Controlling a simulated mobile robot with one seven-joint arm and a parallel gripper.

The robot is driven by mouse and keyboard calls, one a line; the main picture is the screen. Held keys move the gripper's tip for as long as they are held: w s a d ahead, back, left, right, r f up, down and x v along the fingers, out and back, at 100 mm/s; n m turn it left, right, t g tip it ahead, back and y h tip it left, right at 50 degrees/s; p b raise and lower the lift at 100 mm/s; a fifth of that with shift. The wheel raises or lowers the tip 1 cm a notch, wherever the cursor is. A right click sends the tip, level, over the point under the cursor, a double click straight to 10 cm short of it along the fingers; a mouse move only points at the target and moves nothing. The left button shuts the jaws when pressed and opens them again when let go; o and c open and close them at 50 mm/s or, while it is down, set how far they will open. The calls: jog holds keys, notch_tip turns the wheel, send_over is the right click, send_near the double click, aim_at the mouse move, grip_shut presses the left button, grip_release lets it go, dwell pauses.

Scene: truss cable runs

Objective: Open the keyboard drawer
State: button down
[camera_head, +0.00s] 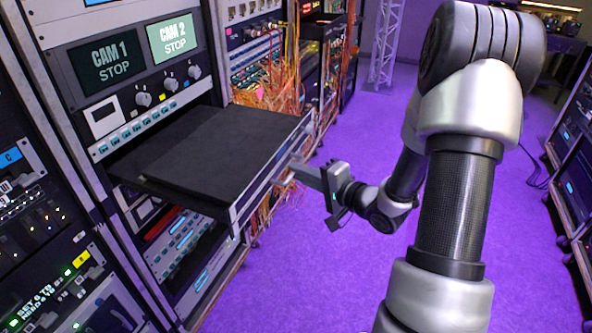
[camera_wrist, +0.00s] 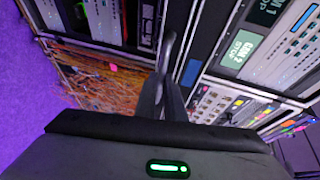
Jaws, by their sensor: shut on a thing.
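The keyboard drawer (camera_head: 205,150) is a flat black tray with a metal-edged front. It stands well out of the rack, below the CAM 1 and CAM 2 screens. My gripper (camera_head: 288,174) reaches its front from the right and is shut at the handle there. The fingertips are small and partly hidden against the drawer front. In the wrist view the dark fingers of my gripper (camera_wrist: 168,92) meet at a grey bar-like handle (camera_wrist: 169,50). The inside of the grip cannot be seen.
The rack with the CAM 1 screen (camera_head: 110,60) stands behind the drawer. Loose orange cables (camera_head: 275,85) hang beside it. Another rack (camera_head: 35,220) is at the near left. Purple floor (camera_head: 300,270) is clear in front, with more racks (camera_head: 578,150) at the right edge.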

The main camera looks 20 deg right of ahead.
jog(key=shift+f, duration=0.1)
jog(key=c, duration=1.8)
grip_release()
jog(key=shift+c, duration=0.2)
jog(key=shift+s+d, duration=0.1)
jog(key=p+v, duration=0.2)
jog(key=v, duration=1.5)
jog(key=shift+s, duration=0.1)
